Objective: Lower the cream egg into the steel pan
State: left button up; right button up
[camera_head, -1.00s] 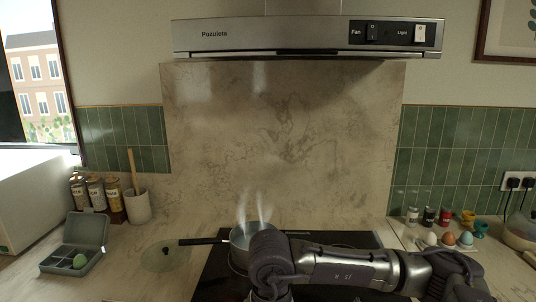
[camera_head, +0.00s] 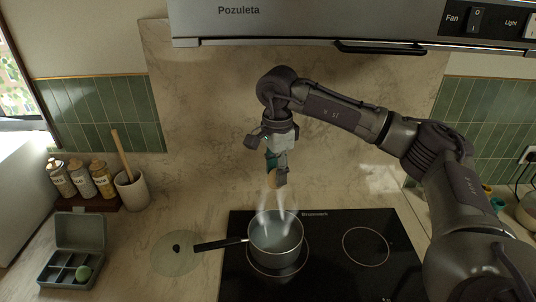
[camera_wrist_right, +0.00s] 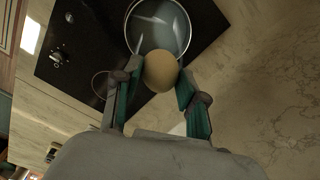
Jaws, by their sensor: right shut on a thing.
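The cream egg (camera_wrist_right: 160,72) is held between the two fingers of my right gripper (camera_wrist_right: 153,85) in the wrist view. In the head view my right gripper (camera_head: 275,172) points down above the steel pan (camera_head: 276,234), with the egg mostly hidden by the fingers and steam. The pan stands on the hob, its black handle pointing left, and holds clear, steaming liquid. The pan also shows in the wrist view (camera_wrist_right: 172,22), beyond the egg. The egg is apart from the pan, above it. My left gripper is not in view.
A glass lid (camera_head: 172,253) lies left of the black hob (camera_head: 345,275). The extractor hood (camera_head: 350,22) hangs above my arm.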

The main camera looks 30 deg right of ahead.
jog(key=f+b, duration=0.1)
jog(key=f, duration=0.1)
jog(key=s+f+b, duration=0.1)
jog(key=f+b, duration=0.1)
jog(key=f, duration=0.1)
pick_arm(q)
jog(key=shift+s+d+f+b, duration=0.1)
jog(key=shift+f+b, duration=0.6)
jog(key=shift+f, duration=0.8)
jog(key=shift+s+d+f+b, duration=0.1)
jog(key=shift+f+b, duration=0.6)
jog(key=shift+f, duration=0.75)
pick_arm(e)
jog(key=shift+w+f, duration=0.15)
jog(key=shift+f, duration=2.15)
pick_arm(q)
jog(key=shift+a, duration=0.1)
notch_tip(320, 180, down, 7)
jog(key=b, duration=0.6)
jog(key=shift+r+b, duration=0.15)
jog(key=shift+b, duration=0.2)
pick_arm(e)
notch_tip(320, 180, down, 9)
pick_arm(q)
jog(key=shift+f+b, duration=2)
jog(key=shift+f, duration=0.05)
pick_arm(e)
jog(key=shift+f, duration=2.7)
